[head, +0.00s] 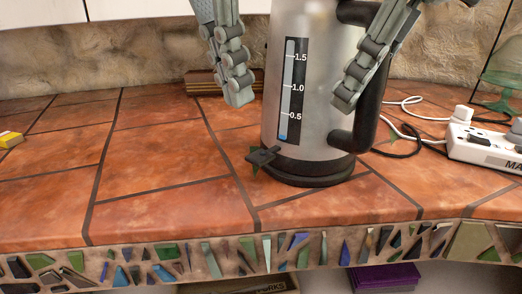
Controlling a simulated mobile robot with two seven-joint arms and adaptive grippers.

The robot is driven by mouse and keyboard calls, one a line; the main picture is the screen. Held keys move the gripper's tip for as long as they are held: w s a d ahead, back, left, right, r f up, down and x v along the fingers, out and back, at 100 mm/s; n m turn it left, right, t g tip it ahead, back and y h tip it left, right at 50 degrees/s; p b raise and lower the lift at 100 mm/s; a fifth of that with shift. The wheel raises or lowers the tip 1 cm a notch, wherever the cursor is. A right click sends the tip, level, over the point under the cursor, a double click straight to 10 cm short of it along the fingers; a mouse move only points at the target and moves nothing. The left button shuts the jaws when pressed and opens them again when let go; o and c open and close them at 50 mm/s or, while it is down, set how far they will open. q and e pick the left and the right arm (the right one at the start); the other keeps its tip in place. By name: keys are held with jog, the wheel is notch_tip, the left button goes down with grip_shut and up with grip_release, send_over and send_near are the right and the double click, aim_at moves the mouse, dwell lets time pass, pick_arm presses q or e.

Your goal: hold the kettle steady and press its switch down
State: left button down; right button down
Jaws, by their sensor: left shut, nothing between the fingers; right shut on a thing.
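The kettle (315,120) is a silver cylinder standing upright on its black base (305,172), with its top cut off by the frame. A level gauge marked 0.5 to 1.5 is on its front. Its black handle (371,110) is on the right side. The black switch (263,156) sticks out at the lower left of the base; I cannot tell whether it is up or down. My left gripper (239,95) is shut and empty, left of the kettle body and above the switch. My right gripper (346,100) is shut on the kettle handle, partly covering it.
A white power strip (485,148) with plugs and cords lies on the right. A green glass item (503,75) stands behind it. A yellow block (10,139) is at the far left. A mosaic edge runs along the front.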

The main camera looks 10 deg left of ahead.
aim_at(251, 159)
pick_arm(q)
jog(key=shift+f, duration=0.15)
jog(key=shift+x, duration=3.35)
jog(key=shift+f, duration=0.15)
jog(key=shift+f, duration=0.8)
jog(key=shift+a, duration=0.1)
jog(key=shift+s+a+r, duration=0.25)
jog(key=shift+s+a, duration=0.25)
jog(key=shift+s, duration=0.05)
jog(key=shift+s+a+r, duration=0.25)
jog(key=shift+s+a, duration=0.25)
jog(key=shift+s, duration=0.05)
